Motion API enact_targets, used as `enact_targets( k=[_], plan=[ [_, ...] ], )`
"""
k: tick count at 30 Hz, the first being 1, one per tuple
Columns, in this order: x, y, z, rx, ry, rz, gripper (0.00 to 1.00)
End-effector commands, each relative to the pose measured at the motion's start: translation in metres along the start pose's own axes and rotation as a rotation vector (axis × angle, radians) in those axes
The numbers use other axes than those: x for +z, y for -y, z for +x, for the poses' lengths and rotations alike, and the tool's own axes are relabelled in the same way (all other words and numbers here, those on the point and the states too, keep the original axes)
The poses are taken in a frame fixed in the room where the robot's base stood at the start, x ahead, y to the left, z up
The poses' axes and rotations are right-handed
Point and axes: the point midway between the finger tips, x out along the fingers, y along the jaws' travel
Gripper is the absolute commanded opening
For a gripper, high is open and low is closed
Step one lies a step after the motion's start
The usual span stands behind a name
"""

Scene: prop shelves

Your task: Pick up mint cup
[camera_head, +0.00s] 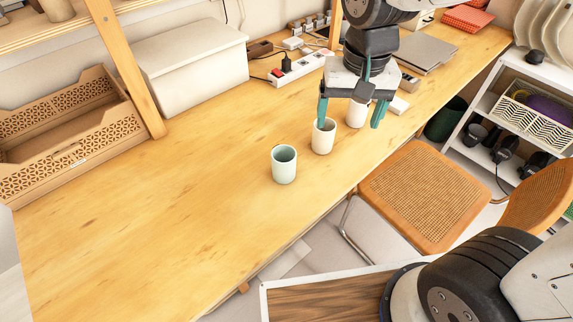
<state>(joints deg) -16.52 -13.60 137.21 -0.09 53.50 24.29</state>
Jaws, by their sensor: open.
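The mint cup (284,165) stands upright on the wooden table, pale green and the nearest of three cups. A cream cup (323,137) stands just behind it to the right. A third, whitish cup (356,115) stands further back right, partly hidden by my gripper. My gripper (348,112) points down with its two green fingers spread wide. It is over the area of the cream and whitish cups, up and right of the mint cup. Nothing shows held between its fingers. Its exact height above the cups I cannot tell.
The wooden table (170,215) is clear at the left and front. A white box (195,65) and a wooden crate (75,130) stand at the back left, by a wooden post (127,70). A power strip (300,68) lies behind. A chair (425,195) stands at the front edge.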

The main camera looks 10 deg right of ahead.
Motion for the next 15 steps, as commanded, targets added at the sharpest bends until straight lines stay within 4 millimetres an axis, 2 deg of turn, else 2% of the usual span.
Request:
enact_targets(
  k=[1,6,10,15],
  plan=[
    [-0.009,0.02,0.018,0.007,0.018,0.007,0.82],
    [-0.027,0.074,0.068,0.016,0.038,0.059,0.82],
    [-0.031,0.101,0.095,0.02,0.044,0.088,0.82],
    [-0.032,0.114,0.114,0.023,0.047,0.106,0.82]
  ],
)
